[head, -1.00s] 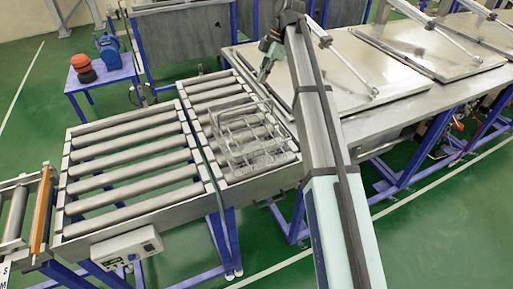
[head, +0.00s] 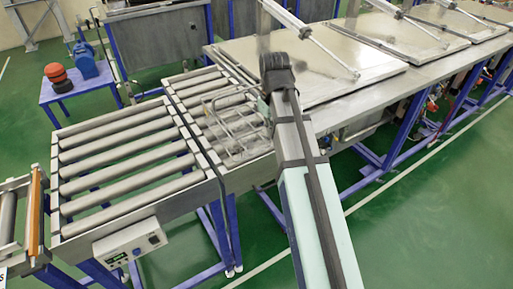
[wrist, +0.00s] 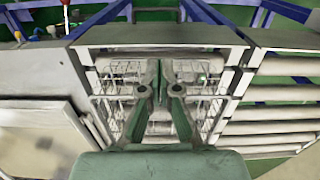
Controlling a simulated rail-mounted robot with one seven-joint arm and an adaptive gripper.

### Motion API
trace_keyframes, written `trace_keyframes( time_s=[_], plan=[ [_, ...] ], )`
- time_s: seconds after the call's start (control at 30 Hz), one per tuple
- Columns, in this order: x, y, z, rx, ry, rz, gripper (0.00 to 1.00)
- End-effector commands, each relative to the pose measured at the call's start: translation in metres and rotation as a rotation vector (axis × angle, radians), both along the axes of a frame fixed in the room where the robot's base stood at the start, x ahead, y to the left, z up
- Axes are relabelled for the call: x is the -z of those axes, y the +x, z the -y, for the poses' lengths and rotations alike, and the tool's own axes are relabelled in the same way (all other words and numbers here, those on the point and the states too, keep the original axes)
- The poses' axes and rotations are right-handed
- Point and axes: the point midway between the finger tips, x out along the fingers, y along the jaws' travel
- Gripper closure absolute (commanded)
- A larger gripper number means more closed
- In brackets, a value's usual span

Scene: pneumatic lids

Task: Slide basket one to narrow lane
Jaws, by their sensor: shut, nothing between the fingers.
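A wire basket (head: 236,128) sits on the narrow roller lane (head: 180,90) beside the steel table. It is the only basket I can make out. In the wrist view the basket (wrist: 208,98) shows on both sides of my gripper (wrist: 160,72), partly hidden behind the fingers. The fingers are shut and hold nothing. They point toward the basket; whether they touch it I cannot tell. In the head view my arm hides the gripper and the basket's right side.
A wider roller conveyor (head: 125,165) stands left of the narrow lane, with a control box (head: 130,243) at its front. The steel table with lids (head: 300,60) is on the right. A blue side table (head: 75,88) stands at the back left.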

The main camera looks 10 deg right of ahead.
Motion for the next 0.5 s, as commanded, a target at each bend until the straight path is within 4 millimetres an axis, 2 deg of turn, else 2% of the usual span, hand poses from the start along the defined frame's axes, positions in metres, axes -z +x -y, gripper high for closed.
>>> trace_keyframes(
  time_s=[0.27, 0.5],
  plan=[
    [0.013, 0.000, -0.001, 0.041, 0.002, -0.001, 1.00],
    [0.044, -0.001, -0.001, 0.039, 0.002, -0.003, 1.00]
  ],
)
